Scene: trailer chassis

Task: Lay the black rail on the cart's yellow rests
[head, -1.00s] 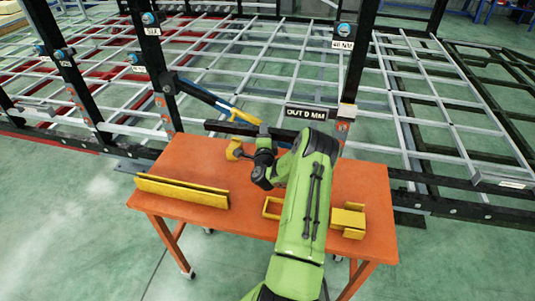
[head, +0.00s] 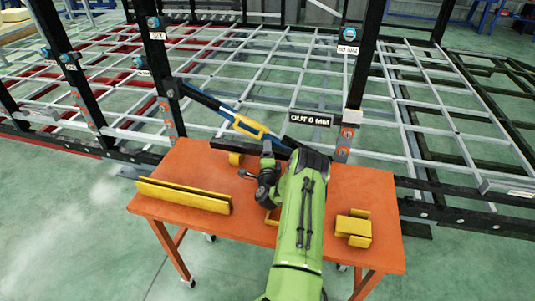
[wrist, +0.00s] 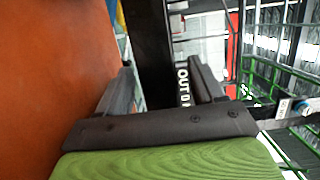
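The black rail (head: 232,149) lies across the back edge of the orange cart (head: 330,210), at or just over a yellow rest (head: 235,159); contact is hard to judge. The rail's right part and any second rest there are hidden by my arm.
A long yellow channel (head: 185,196) lies on the cart's left, a yellow block (head: 353,228) on its right. The steel chassis fills the back.

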